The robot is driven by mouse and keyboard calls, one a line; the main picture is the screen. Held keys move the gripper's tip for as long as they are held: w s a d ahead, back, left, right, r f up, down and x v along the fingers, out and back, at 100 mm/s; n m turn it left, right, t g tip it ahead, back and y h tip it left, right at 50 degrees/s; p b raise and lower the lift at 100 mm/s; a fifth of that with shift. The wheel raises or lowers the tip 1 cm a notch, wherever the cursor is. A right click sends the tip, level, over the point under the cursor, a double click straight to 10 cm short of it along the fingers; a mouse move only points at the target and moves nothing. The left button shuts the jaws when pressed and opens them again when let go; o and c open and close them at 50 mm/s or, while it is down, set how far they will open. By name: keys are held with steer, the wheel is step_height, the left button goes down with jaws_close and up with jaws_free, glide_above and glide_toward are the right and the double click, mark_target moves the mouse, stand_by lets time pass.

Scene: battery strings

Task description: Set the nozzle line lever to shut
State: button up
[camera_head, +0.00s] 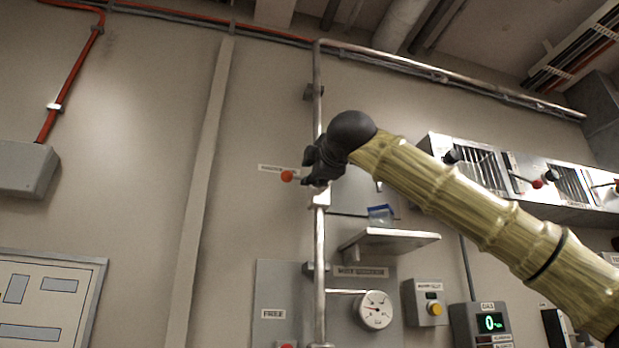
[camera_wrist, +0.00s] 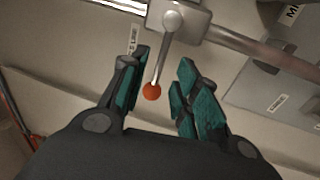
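The nozzle line lever shows in the wrist view as a thin metal rod with an orange-red ball knob (camera_wrist: 152,91), hanging from a grey valve body (camera_wrist: 182,18). In the head view its knob (camera_head: 287,175) sticks out to the left of my dark gripper (camera_head: 318,165), beside a small label. In the wrist view my gripper (camera_wrist: 164,60) is open, with teal-padded fingers on both sides of the rod and gaps between. I cannot tell how deep the lever lies between the fingers. In the head view the gripper hides the valve body.
A vertical metal pipe (camera_head: 318,250) runs down the wall at the valve. A small shelf (camera_head: 390,241) with a blue container (camera_head: 380,215) is just below right. A gauge (camera_head: 375,309) is lower down, and a vented metal unit (camera_head: 500,172) is at right.

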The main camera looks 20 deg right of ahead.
steer(key=shift+v, duration=2.85)
